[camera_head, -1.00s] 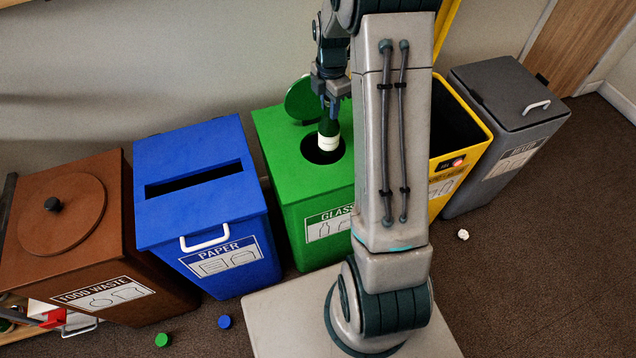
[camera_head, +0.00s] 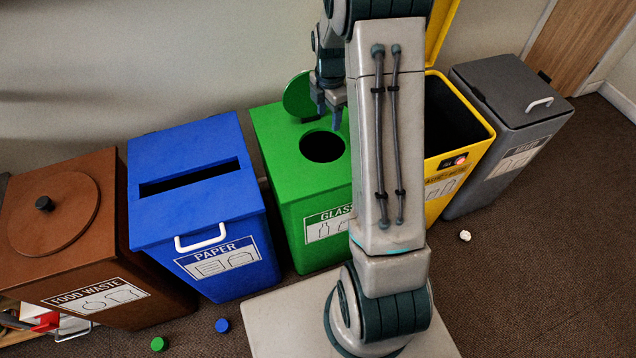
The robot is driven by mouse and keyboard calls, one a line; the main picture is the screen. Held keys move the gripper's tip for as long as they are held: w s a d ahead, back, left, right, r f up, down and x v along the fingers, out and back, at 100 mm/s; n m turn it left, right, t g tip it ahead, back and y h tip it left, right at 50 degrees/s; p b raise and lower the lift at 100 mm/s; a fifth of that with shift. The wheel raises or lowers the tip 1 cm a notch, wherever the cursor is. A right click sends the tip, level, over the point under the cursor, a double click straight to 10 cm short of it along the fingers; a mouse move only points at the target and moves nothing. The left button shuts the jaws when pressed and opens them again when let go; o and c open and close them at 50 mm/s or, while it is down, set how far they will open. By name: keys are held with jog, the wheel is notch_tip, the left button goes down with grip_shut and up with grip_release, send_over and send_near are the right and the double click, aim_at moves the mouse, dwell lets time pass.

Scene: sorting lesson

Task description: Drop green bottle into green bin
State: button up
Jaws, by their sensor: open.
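The green bin (camera_head: 275,140) with the GLASS label stands in the middle of the row. Its round lid is swung up at the back, and its round hole is uncovered and dark. My gripper (camera_head: 328,116) is above the hole, fingers pointing down, open and empty. The green bottle is not visible in the head view; the inside of the bin is too dark to show it. My arm hides the right side of the green bin.
A blue PAPER bin (camera_head: 165,222) and a brown FOOD WASTE bin (camera_head: 120,255) stand to the left. A yellow bin (camera_head: 480,140) with its lid up and a grey bin (camera_head: 500,120) stand to the right. Small caps and crumpled paper (camera_head: 465,236) lie on the floor.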

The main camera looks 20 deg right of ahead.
notch_tip(320, 180, up, 14)
jog(key=p, duration=0.1)
dwell(0.4)
dwell(0.3)
